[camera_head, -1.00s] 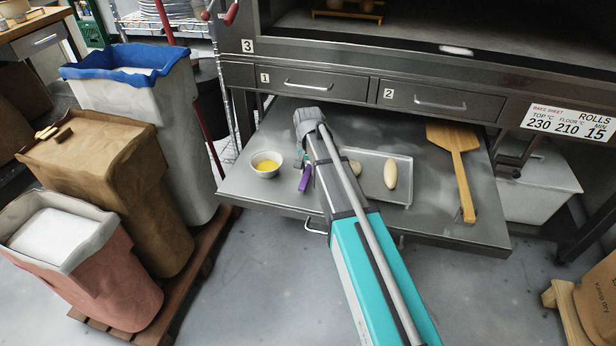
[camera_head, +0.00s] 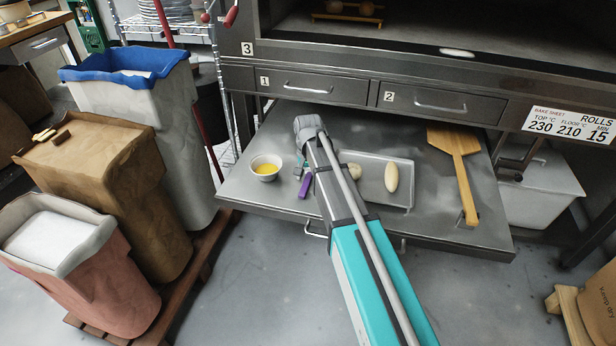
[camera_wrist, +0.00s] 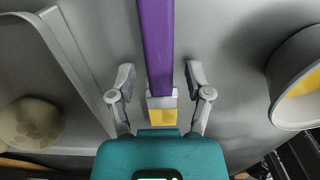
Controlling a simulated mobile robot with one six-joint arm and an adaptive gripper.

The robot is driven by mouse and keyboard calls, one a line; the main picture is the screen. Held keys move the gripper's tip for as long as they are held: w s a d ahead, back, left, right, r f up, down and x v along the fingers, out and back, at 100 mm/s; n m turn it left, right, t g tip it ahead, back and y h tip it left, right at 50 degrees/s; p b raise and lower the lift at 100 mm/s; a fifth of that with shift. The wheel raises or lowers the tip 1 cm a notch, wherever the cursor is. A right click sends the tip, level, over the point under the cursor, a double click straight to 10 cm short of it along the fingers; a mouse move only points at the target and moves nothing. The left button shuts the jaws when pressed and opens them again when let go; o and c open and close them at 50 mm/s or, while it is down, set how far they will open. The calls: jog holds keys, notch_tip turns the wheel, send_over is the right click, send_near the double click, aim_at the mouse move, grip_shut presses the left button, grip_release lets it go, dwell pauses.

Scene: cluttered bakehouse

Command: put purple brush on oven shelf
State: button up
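The purple brush (camera_head: 306,186) shows in the head view beside my arm on the pull-out metal oven shelf (camera_head: 247,190); my arm hides part of it. In the wrist view the brush has a purple handle (camera_wrist: 155,42), a pale ferrule and yellow bristles. My gripper (camera_wrist: 159,72) is open, with one finger on each side of the brush and a gap to both. I cannot tell how far above the metal surface the fingertips are. In the head view the gripper's fingers are mostly hidden.
A small bowl of yellow liquid (camera_head: 265,168) stands left of the brush, close to my gripper. On the right are a tray (camera_head: 371,170) with pale dough pieces and a wooden peel (camera_head: 463,180). The oven drawers (camera_head: 313,87) are above. Sacks and bins fill the left.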

aim_at(308, 177)
jog(key=shift+r, duration=0.1)
dwell(0.3)
notch_tip(308, 177, up, 12)
jog(key=p, duration=1.2)
jog(key=shift+w, duration=0.2)
dwell(0.5)
jog(key=s+d+n, duration=0.2)
jog(key=s+d, duration=0.2)
jog(key=s, duration=0.7)
jog(key=s+d+n, duration=0.2)
jog(key=s+d, duration=0.3)
jog(key=s, duration=0.6)
jog(key=shift+d, duration=0.3)
jog(key=shift+c, duration=0.2)
